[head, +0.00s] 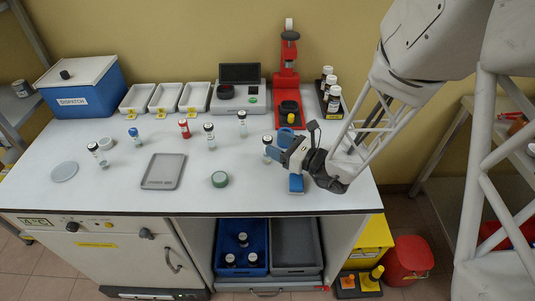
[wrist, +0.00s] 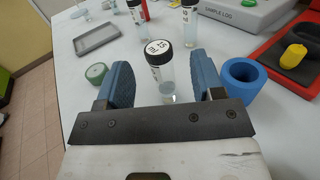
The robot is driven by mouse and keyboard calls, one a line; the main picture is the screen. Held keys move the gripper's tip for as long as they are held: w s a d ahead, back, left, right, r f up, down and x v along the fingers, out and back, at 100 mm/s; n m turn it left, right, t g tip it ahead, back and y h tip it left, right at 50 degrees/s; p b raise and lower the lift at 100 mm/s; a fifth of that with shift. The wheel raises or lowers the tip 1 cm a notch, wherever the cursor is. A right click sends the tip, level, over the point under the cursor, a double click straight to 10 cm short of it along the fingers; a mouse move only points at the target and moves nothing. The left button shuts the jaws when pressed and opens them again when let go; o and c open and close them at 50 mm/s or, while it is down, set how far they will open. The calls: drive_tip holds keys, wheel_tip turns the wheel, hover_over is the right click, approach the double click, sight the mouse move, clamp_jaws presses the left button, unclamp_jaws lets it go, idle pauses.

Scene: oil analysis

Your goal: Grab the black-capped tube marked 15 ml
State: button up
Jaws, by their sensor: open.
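The black-capped tube (wrist: 161,72) stands upright in the wrist view, and its white label reads 15 ml. It sits between the two blue fingers of my gripper (wrist: 159,75), with space on both sides. My gripper is open and holds nothing. In the head view my gripper (head: 284,167) is low over the right part of the table. A black-capped tube (head: 267,149) stands just left of it there, partly beside the fingers.
A blue ring-shaped holder (wrist: 240,78) stands close to the right finger. A green-rimmed round piece (head: 220,179) and a grey tray (head: 163,171) lie to the left. Other capped tubes (head: 209,136) stand behind. The red stand (head: 288,85) is at the back.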

drive_tip(key=shift+w+a, duration=0.2)
drive_tip(key=shift+a, duration=0.1)
drive_tip(key=shift+a, duration=0.1)
drive_tip(key=shift+x, duration=2.55)
drive_tip(key=shift+c, duration=0.3)
clamp_jaws()
drive_tip(key=s+d+r, duration=0.2)
drive_tip(key=s, duration=0.5)
drive_tip(key=s+d+r, duration=0.2)
drive_tip(key=s+r, duration=0.1)
drive_tip(key=s, duration=0.5)
drive_tip(key=shift+s+d, duration=0.15)
drive_tip(key=shift+d, duration=0.25)
